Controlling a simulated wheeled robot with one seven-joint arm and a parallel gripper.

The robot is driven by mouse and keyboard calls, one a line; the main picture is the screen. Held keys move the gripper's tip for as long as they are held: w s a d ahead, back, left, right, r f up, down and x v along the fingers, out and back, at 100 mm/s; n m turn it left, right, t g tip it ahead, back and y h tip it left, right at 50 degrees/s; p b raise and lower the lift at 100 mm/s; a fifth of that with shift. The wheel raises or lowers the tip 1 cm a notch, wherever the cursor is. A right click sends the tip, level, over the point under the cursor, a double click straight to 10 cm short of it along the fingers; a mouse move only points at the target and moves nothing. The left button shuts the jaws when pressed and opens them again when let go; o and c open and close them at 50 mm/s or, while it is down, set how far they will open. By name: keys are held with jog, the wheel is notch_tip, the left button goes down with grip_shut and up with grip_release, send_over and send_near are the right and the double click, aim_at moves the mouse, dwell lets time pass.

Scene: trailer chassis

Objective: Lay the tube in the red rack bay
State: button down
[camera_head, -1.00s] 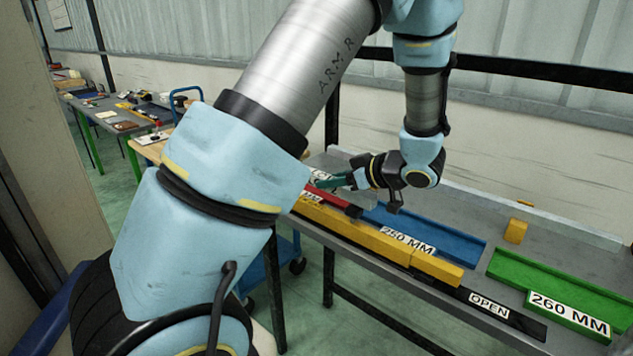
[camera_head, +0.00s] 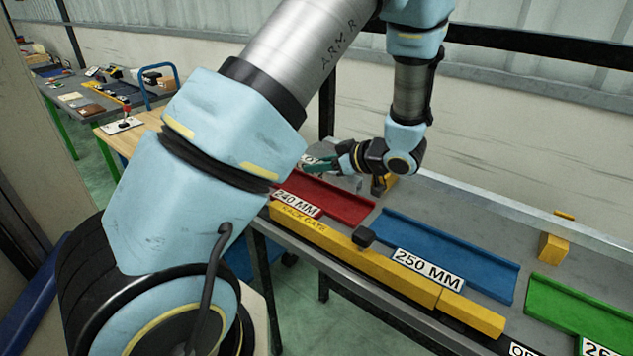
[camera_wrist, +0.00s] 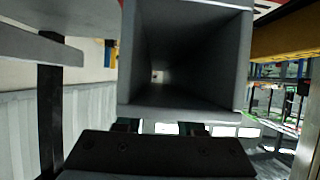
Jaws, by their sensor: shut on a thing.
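The red rack bay (camera_head: 340,203) is a shallow red tray labelled 240 MM at the left of the rack. My gripper (camera_head: 325,166) is above the back left of this bay and points left. It is shut on the tube (camera_wrist: 187,112), a hollow grey square-section tube. The wrist view looks straight into its open end. In the head view the tube is small and partly hidden by the gripper, so its exact height over the bay cannot be told.
A yellow rack gate bar (camera_head: 385,278) with a black knob (camera_head: 363,237) runs along the front of the red bay and the blue bay (camera_head: 450,255). A green bay (camera_head: 580,305) is at right. A yellow block (camera_head: 552,247) stands behind. My arm covers the left.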

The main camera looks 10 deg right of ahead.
aim_at(318, 195)
jog(key=shift+f+p, duration=0.65)
jog(key=shift+f, duration=2.25)
jog(key=shift+f, duration=0.1)
jog(key=c, duration=0.5)
grip_release()
